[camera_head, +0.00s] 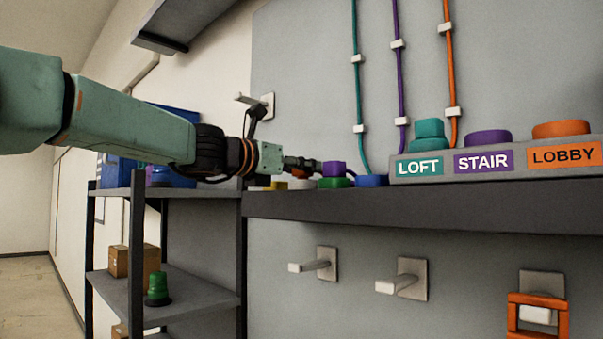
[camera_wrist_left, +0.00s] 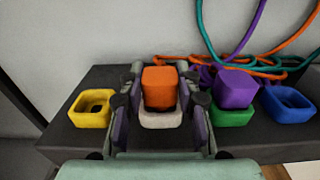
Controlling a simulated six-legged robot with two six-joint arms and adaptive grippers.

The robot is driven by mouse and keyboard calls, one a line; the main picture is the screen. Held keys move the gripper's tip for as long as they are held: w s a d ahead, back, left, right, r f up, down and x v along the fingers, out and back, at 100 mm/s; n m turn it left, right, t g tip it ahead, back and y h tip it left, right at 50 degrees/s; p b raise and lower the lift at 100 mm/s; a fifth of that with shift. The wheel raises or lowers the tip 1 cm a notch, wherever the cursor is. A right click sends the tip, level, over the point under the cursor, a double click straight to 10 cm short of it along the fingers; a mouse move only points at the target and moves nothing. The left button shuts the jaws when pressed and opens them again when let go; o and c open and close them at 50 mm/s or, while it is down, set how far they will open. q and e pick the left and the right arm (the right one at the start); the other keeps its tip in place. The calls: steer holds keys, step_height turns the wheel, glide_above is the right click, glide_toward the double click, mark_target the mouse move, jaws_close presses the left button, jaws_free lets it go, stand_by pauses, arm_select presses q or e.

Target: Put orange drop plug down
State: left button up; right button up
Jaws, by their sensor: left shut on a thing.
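The orange drop plug (camera_wrist_left: 160,85) is a block between the two fingers of my left gripper (camera_wrist_left: 163,100), which is shut on it. It sits at or just above the off-white ring holder (camera_wrist_left: 161,119); I cannot tell whether it is fully seated. In the head view my left gripper (camera_head: 298,164) reaches the shelf from the left, and the orange plug (camera_head: 299,174) shows small below it. To its right a purple plug (camera_wrist_left: 236,88) rests on a green holder (camera_wrist_left: 232,117). My right gripper is not in view.
A yellow ring (camera_wrist_left: 90,108) left of the plug and a blue ring (camera_wrist_left: 289,103) at right are empty. They stand on the dark shelf (camera_head: 420,207). A labelled grey block (camera_head: 435,178) stands right. Orange, purple and teal cords hang behind. An orange frame (camera_head: 515,318) hangs below.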

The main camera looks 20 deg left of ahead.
arm_select(q)
steer(key=shift+a, duration=0.1)
steer(key=shift+f, duration=0.2)
steer(key=o, duration=0.9)
steer(key=shift+o, duration=1.2)
